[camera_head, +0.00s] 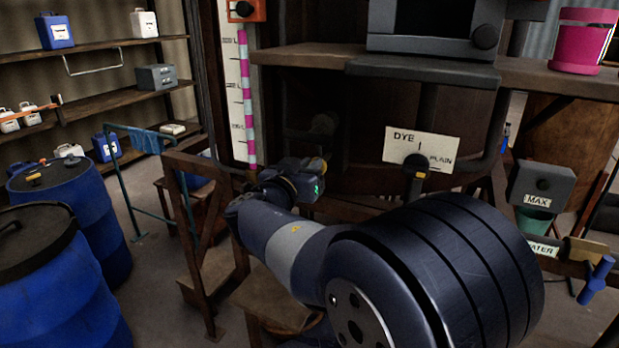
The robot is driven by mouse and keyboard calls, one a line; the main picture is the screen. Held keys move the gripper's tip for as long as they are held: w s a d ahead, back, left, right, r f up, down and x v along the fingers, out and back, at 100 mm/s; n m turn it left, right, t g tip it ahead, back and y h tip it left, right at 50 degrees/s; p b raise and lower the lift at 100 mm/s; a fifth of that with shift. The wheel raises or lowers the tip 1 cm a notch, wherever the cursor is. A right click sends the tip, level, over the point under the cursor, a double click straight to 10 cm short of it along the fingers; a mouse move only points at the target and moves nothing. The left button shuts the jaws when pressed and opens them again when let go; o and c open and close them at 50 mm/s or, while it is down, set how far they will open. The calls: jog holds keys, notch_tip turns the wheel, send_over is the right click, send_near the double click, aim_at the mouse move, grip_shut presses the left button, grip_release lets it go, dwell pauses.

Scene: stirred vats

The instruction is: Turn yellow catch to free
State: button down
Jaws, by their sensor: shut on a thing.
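My arm reaches from the lower right toward the wooden vat frame. My gripper (312,178) is at its end, low in front of the dark space under the shelf. A small yellow bit (323,165) shows at the gripper's far side, which fits the yellow catch, and the gripper is shut on it. The fingertips and most of the catch are hidden behind the wrist, so I cannot tell which way the catch is turned. No "free" label can be read.
A dark lever (415,172) with a yellow band hangs below the DYE/PLAIN plate (422,148), right of my gripper. A striped level gauge (245,95) stands at left. A wooden stand (200,250) and blue drums (75,210) are farther left. A grey box (540,185) marked MAX is right.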

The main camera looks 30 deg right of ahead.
jog(key=n+b, duration=0.3)
jog(key=n, duration=0.2)
jog(key=w+f+n+b, duration=0.1)
jog(key=n+b, duration=0.3)
jog(key=n, duration=0.2)
jog(key=a+n+b, duration=0.1)
jog(key=n+b, duration=0.2)
jog(key=n, duration=0.2)
jog(key=shift+w+f+n, duration=0.15)
jog(key=shift+f+n, duration=0.15)
jog(key=shift+f, duration=0.1)
dwell(0.4)
jog(key=c, duration=1.4)
grip_release()
jog(key=shift+c, duration=0.2)
jog(key=b+v, duration=0.2)
jog(key=v, duration=0.9)
